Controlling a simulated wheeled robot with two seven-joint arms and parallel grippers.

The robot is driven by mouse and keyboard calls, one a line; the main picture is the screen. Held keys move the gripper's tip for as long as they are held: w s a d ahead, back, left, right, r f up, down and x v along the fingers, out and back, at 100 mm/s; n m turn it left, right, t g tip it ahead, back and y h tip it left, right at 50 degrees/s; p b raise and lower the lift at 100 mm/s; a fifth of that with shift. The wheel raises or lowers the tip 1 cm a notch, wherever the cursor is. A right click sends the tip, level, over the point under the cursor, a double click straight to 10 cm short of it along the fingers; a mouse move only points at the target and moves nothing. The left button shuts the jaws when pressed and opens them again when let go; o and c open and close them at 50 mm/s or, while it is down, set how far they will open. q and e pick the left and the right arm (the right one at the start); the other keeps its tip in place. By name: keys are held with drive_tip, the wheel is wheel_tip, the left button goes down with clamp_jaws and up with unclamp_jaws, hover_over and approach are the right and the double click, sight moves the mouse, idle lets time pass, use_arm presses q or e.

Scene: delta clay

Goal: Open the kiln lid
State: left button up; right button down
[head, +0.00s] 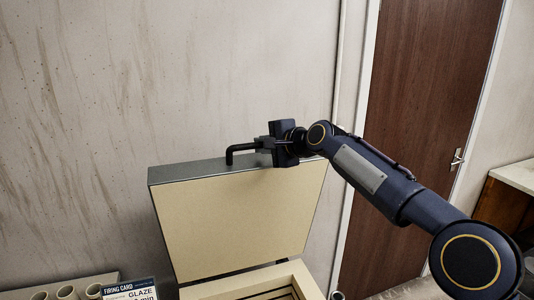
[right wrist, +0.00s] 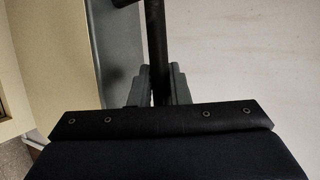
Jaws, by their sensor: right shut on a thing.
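The kiln lid (head: 235,222) stands raised in the head view, steeply tilted up, with its cream inner face toward me and a dark grey edge on top. A black bar handle (head: 236,150) is fixed to its top edge. My right gripper (head: 266,144) is shut on the handle; in the right wrist view the handle's bar (right wrist: 157,50) runs between its two fingers (right wrist: 158,86). The kiln body (head: 290,272) shows its cream rim and part of its opening below the lid. The gripper hides the handle's right part. My left gripper is not in view.
A firing card (head: 130,290) and several clay cylinders (head: 68,293) stand at the lower left. A stained wall (head: 170,70) is behind the lid. A brown door (head: 430,90) is behind my right arm, with a counter (head: 518,175) at the far right.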

drive_tip(key=shift+w+a, duration=0.25)
drive_tip(key=shift+w, duration=0.45)
drive_tip(key=shift+w+a, duration=0.25)
drive_tip(key=shift+w, duration=0.45)
drive_tip(key=c, duration=1.4)
unclamp_jaws()
drive_tip(key=shift+o, duration=0.2)
drive_tip(key=shift+r, duration=0.1)
